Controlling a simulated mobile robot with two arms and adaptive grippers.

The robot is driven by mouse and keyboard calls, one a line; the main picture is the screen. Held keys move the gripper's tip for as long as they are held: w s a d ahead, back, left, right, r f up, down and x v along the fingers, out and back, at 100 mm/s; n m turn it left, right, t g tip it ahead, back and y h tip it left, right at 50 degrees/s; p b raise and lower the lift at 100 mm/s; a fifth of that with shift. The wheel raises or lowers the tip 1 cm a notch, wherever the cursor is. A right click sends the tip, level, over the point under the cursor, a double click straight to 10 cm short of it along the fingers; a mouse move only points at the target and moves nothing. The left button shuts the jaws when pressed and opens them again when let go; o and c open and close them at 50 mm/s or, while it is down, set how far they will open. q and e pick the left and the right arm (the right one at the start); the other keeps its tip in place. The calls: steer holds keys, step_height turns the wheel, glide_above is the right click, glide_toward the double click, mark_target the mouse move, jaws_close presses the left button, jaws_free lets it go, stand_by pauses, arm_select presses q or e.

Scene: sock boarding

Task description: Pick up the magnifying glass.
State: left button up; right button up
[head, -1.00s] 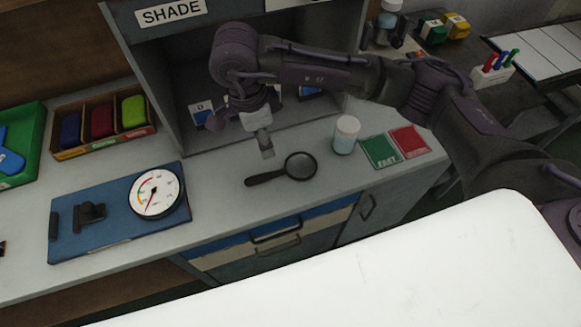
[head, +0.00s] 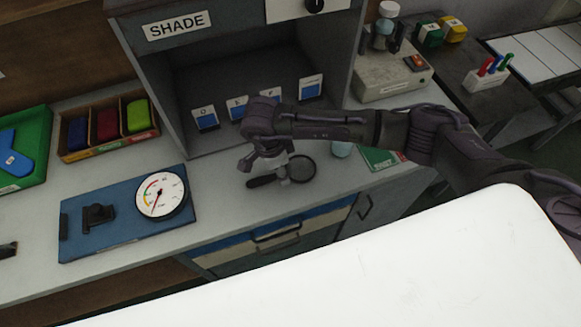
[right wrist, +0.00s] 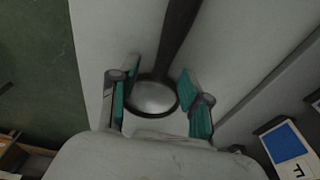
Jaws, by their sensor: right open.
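The magnifying glass lies flat on the grey bench, its round lens (head: 301,170) to the right and its dark handle to the left in the head view. My right gripper (head: 284,179) is down at the glass, covering part of it near where handle and lens meet. In the right wrist view the gripper (right wrist: 158,73) is open, with one teal-padded finger on each side of the magnifying glass (right wrist: 176,35). The handle runs up and away between the fingers, and the lens is nearer the palm. Contact cannot be told. My left gripper is not in view.
A blue board with a dial gauge (head: 161,196) is to the left. A grey booth (head: 150,75) marked SHADE, with several cards inside, stands behind. A white-capped jar (head: 343,149) and green swatch (head: 378,158) are close on the right, partly behind my arm. A white surface (head: 330,270) fills the front.

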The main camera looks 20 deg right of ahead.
steer(key=shift+f, duration=0.3)
jaws_close()
steer(key=shift+r, duration=0.1)
